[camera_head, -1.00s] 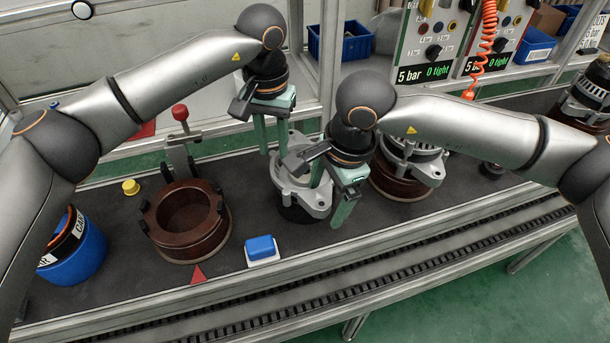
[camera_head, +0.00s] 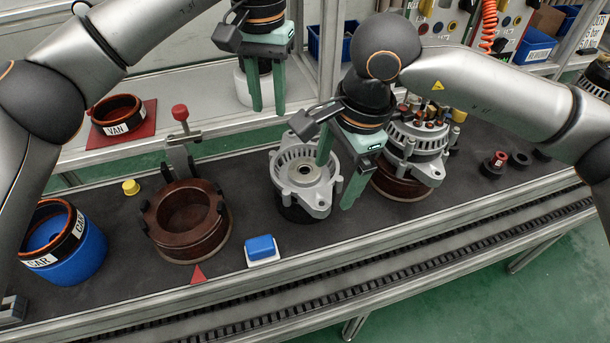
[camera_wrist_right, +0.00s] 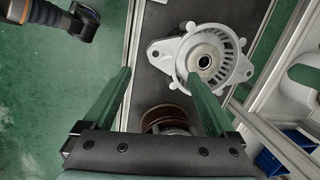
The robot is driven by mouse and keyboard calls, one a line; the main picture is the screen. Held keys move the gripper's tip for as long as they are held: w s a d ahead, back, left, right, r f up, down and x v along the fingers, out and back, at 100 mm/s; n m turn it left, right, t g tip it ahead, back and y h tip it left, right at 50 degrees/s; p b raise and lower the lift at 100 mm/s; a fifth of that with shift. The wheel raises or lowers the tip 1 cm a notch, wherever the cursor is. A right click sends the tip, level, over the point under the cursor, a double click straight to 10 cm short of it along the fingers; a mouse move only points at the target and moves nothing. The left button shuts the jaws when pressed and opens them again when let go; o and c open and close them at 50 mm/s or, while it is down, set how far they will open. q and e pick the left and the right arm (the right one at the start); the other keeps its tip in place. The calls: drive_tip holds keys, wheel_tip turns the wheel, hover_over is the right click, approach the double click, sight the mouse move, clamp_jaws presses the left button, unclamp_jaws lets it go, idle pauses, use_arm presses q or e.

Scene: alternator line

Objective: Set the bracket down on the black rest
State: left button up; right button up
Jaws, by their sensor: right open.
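The bracket (camera_head: 306,176) is a silver, vented ring-shaped casting with ears and a hub in its middle. It lies face up on the black rest (camera_head: 296,212), which is mostly hidden under it. My right gripper (camera_head: 333,186) is open, above and to the right of the bracket, with nothing between its fingers. In the right wrist view the bracket (camera_wrist_right: 222,50) lies beyond the fingertips, its hub near the right finger. My left gripper (camera_head: 268,110) is open and empty, behind and above the bracket, over the rear edge of the line.
A brown ring fixture (camera_head: 185,225) with a red-knobbed clamp stands to the left. A blue button (camera_head: 262,248) is in front. A part-built alternator (camera_head: 412,140) on a brown base stands close on the right. A blue CAR bin (camera_head: 80,262) is far left.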

drive_tip(key=r, duration=0.5)
drive_tip(key=shift+s+d+r, duration=0.15)
drive_tip(key=shift+s+d, duration=0.1)
drive_tip(key=shift+d, duration=0.15)
